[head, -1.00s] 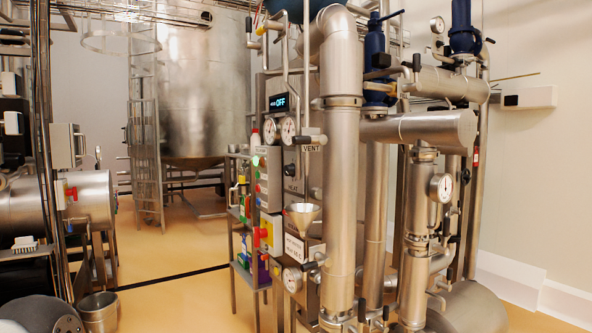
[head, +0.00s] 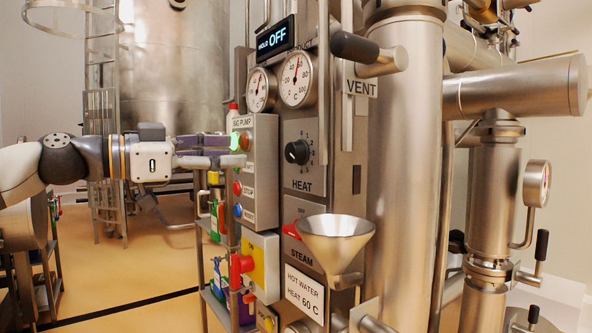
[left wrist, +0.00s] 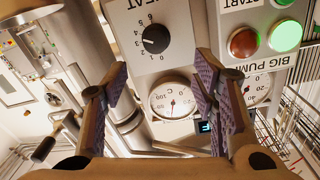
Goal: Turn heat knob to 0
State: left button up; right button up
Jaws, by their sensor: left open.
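The heat knob (head: 297,152) is a black dial on the grey control panel, above the word HEAT. It also shows upside down in the left wrist view (left wrist: 155,40), with small numbers along one side; I cannot tell for sure which number it points at. My left gripper (head: 236,150) is open and empty, left of the panel at about the knob's height. In the wrist view its two purple-padded fingers (left wrist: 161,78) are spread, with the knob beyond and between them, not touched. My right gripper is not in view.
The pump button box (head: 255,170) with a lit green button stands between gripper and knob in the head view. Two round gauges (head: 297,79) sit above the knob. A steel funnel (head: 335,240) juts out below it. A black-ended vent handle (head: 365,52) sticks out above right.

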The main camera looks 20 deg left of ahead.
aim_at(290, 150)
pick_arm(q)
jog(key=x, duration=1.1)
jog(key=shift+d+r+p, duration=0.25)
jog(key=shift+d+p, duration=0.05)
jog(key=shift+d, duration=0.15)
jog(key=shift+s, duration=0.1)
jog(key=shift+c, duration=0.5)
jog(key=c, duration=1.1)
